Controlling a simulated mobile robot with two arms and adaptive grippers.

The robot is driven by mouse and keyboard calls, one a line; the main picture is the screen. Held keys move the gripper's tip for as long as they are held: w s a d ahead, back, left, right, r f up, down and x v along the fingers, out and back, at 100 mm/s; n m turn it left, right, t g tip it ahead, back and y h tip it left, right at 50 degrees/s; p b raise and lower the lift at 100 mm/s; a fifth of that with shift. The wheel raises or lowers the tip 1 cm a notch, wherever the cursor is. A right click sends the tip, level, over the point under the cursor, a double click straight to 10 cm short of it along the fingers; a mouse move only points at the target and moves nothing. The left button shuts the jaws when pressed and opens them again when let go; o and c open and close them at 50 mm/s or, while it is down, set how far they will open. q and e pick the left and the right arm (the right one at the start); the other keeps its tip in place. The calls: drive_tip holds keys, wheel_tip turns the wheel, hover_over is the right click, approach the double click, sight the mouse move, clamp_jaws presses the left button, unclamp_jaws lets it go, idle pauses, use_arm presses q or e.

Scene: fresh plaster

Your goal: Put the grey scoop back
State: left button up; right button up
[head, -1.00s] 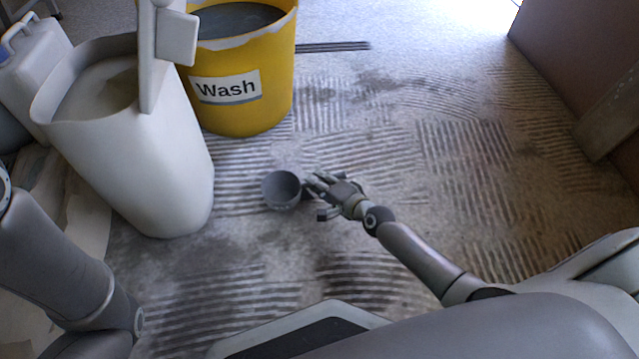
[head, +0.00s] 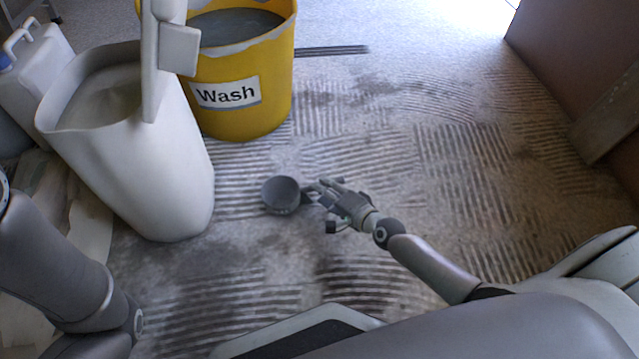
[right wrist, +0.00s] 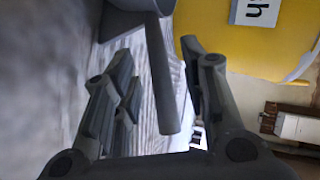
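The grey scoop (head: 281,194) is low over or on the ridged floor, in front of the yellow bucket; I cannot tell whether it touches the floor. Its round cup points left in the head view, with its short handle toward my right gripper (head: 330,206). In the right wrist view the scoop's handle (right wrist: 160,75) runs between the spread fingers of my right gripper (right wrist: 160,68), with gaps on both sides. The right gripper is open around the handle. My left arm shows at the left edge, but its gripper is out of view.
A tall white bin (head: 150,165) stands left of the scoop. The yellow bucket (head: 245,118) labelled "Wash" holds grey liquid behind it. A white jug (head: 35,70) is at the far left. A brown panel (head: 570,50) stands at right. The floor between is clear.

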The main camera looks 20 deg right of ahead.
drive_tip(key=p+v, duration=0.2)
drive_tip(key=v, duration=0.6)
drive_tip(key=shift+s+d+r, duration=0.1)
drive_tip(key=shift+r, duration=0.05)
